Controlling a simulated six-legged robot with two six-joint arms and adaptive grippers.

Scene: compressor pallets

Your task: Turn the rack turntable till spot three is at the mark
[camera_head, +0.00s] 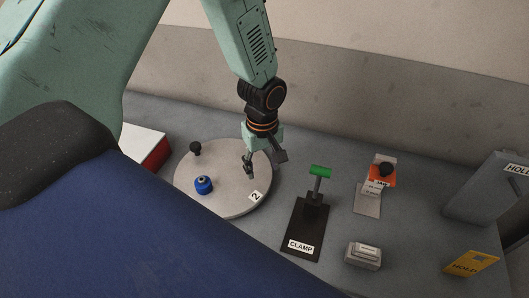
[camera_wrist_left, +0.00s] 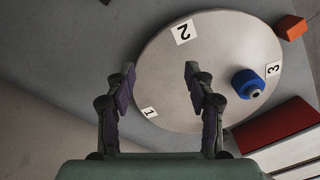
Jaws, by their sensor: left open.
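The rack turntable (camera_head: 225,165) is a round pale grey disc on the bench. In the left wrist view the disc (camera_wrist_left: 215,65) carries a label 1 (camera_wrist_left: 149,112), a label 2 (camera_wrist_left: 183,32) and a label 3 (camera_wrist_left: 273,69). A blue cylindrical part (camera_wrist_left: 247,84) stands on the disc beside label 3; it also shows in the head view (camera_head: 203,185). My left gripper (camera_head: 263,164) is open and empty, pointing down at the disc's far right rim. In the left wrist view its fingers (camera_wrist_left: 159,72) are spread, one over the disc and one outside its rim. My right gripper is out of view.
A black knob (camera_head: 196,148) shows at the disc's rear left. An orange block (camera_wrist_left: 291,27) lies beside the rim near label 3. A red and white box (camera_head: 145,148) stands left. The clamp (camera_head: 309,225) with green handle, an orange-topped stand (camera_head: 368,197) and a grey block (camera_head: 363,255) stand right.

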